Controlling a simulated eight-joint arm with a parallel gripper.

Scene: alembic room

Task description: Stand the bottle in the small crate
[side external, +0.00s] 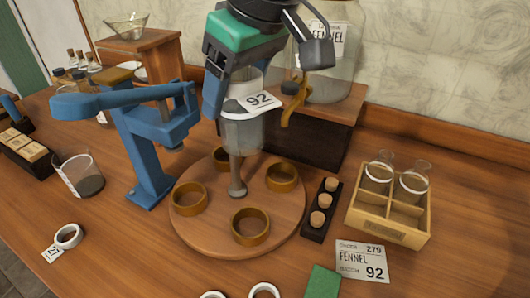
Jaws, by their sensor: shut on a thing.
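A clear glass bottle (240,135) with a white label reading 92 is upside down, its narrow neck pointing down over the round wooden board. I cannot tell whether its mouth touches the board. My gripper (242,85) is shut on the bottle's upper part, which is its base end, and partly hides it. The small wooden crate (383,230) stands at the right, divided into compartments. Two glass bottles (378,174) stand in its back compartments, and the front compartments look empty.
The round board (207,226) carries several brown rings (250,226). A dark rack with corks (321,210) stands between board and crate. A card reading FENNEL 92 (362,262) lies before the crate. A blue stand (145,150) and beaker (80,174) are left; a large fennel jar (335,75) is behind.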

